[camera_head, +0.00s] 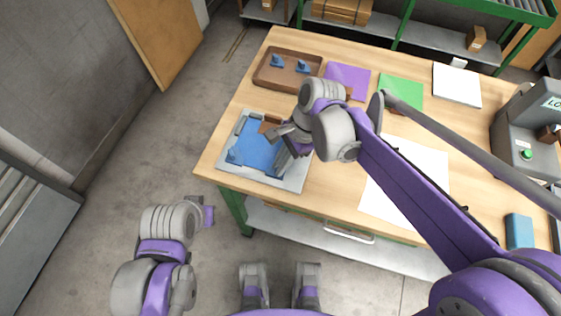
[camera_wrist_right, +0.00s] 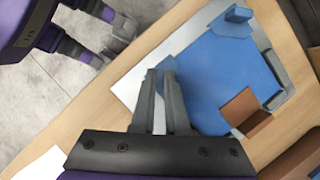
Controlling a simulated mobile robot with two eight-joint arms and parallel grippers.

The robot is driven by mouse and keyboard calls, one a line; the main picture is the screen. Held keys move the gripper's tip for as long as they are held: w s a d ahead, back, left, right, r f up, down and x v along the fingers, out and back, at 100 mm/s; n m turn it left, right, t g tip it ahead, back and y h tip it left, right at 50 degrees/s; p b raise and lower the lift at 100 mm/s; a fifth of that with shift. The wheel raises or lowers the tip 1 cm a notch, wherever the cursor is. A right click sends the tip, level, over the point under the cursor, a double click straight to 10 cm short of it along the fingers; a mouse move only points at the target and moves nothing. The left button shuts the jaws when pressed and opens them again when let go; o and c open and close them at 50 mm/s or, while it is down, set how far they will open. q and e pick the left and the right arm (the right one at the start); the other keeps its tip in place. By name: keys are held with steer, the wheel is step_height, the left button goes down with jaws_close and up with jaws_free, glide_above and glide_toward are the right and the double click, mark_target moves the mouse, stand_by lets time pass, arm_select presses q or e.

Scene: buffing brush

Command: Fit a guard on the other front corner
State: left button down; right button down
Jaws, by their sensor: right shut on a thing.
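A blue panel (camera_head: 257,150) lies in a light grey tray-like fixture (camera_head: 291,183) at the table's front left. A blue corner guard (camera_head: 232,156) sits at the panel's front left corner; it also shows in the right wrist view (camera_wrist_right: 236,20). My right gripper (camera_head: 281,163) is over the panel's front right corner. Its fingers (camera_wrist_right: 164,92) are shut on a small bluish guard (camera_wrist_right: 167,64), mostly hidden between the tips; I cannot tell whether it touches the panel. My left gripper (camera_head: 207,214) hangs off the table's front left; its fingers are unclear.
A brown tray (camera_head: 262,76) behind the fixture holds two blue guards (camera_head: 277,61). A brown block (camera_head: 270,124) stands at the panel's back edge. Purple (camera_head: 347,79) and green (camera_head: 401,91) sheets lie farther back. A grey machine (camera_head: 522,130) stands at the right.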

steer(key=shift+w+a, duration=0.1)
steer(key=shift+w, duration=0.15)
stand_by(0.6)
steer(key=shift+c, duration=1.8)
jaws_free()
steer(key=shift+r, duration=0.1)
steer(key=shift+r+p, duration=2.65)
steer(key=shift+r, duration=0.8)
steer(key=s+d+n+t+h+p, duration=0.1)
steer(key=s+d+n+t+h, duration=0.1)
steer(key=d+n, duration=0.4)
steer(key=s+d+n+t+h+p, duration=0.2)
steer(key=s+d+n+t, duration=0.3)
steer(key=d, duration=0.7)
steer(key=shift+s+n, duration=0.8)
steer(key=shift+s, duration=0.35)
